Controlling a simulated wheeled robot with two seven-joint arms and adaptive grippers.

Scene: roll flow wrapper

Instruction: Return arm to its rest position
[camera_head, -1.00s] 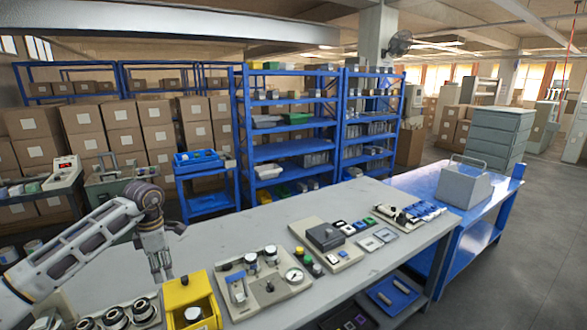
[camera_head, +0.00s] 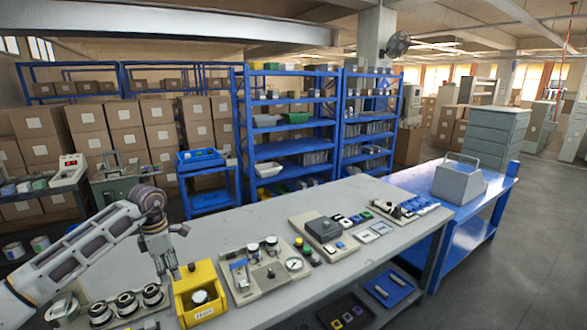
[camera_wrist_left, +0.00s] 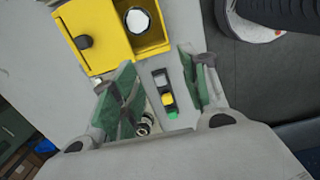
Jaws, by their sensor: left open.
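My left arm comes in from the left in the head view. Its gripper (camera_head: 168,268) hangs over the grey workbench (camera_head: 215,232), behind and left of a yellow box (camera_head: 200,290) with a dark round knob. The wrist view shows the open fingers with green inner pads (camera_wrist_left: 160,78), and nothing is held between them. The yellow box also shows in the wrist view (camera_wrist_left: 95,35), beyond the fingertips and apart from them. My right gripper is not in view.
A panel with knobs and a gauge (camera_head: 265,272) stands right of the yellow box. Several round dark-topped parts (camera_head: 127,303) stand left of it. More control modules (camera_head: 325,230) and a grey case (camera_head: 460,180) are further right. Blue shelves (camera_head: 290,150) stand behind the bench.

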